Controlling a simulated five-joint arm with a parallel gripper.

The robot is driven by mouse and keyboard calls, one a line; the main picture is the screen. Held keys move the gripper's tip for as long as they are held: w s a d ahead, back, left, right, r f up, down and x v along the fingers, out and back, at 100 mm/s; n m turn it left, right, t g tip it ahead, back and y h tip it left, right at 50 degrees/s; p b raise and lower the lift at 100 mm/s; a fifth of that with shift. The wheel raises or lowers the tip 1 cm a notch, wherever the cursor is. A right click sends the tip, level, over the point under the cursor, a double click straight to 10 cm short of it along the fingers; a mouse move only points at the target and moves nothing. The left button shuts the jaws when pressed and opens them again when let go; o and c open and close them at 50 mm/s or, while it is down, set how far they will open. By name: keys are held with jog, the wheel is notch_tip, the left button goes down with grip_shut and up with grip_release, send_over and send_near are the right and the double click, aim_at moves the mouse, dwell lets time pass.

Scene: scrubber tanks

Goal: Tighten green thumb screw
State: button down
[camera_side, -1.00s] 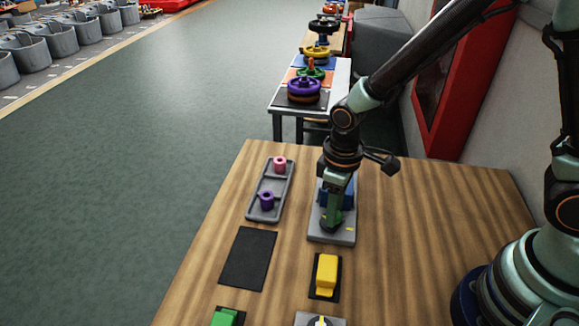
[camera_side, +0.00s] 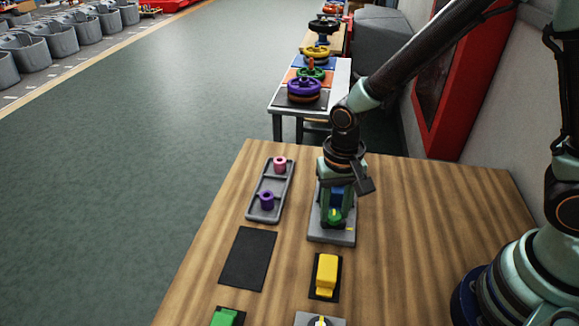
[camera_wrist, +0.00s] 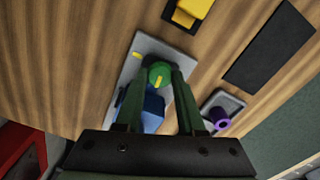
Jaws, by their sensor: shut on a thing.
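The green thumb screw (camera_wrist: 159,74) has a round head with a yellow mark, and it sits on a grey base plate (camera_wrist: 148,46) beside a blue block (camera_wrist: 153,108). In the side view the green screw (camera_side: 334,215) shows low between the fingers, and the plate (camera_side: 333,236) lies on the table. My gripper (camera_side: 334,210) points down over the plate and is shut on the green screw. In the wrist view my gripper (camera_wrist: 160,76) has a finger on either side of the screw head. The fingers partly hide the blue block.
A grey tray (camera_side: 279,199) with pink (camera_side: 280,164) and purple (camera_side: 266,200) knobs lies to the left. A yellow block (camera_side: 327,274) on a black pad, a bare black mat (camera_side: 248,259) and a green block (camera_side: 225,316) are nearer the camera.

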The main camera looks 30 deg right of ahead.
jog(key=m, duration=0.4)
jog(key=shift+w+r+m, duration=0.1)
jog(key=shift+m, duration=0.2)
jog(key=m, duration=1)
jog(key=shift+m, duration=2.3)
jog(key=c, duration=0.5)
grip_release()
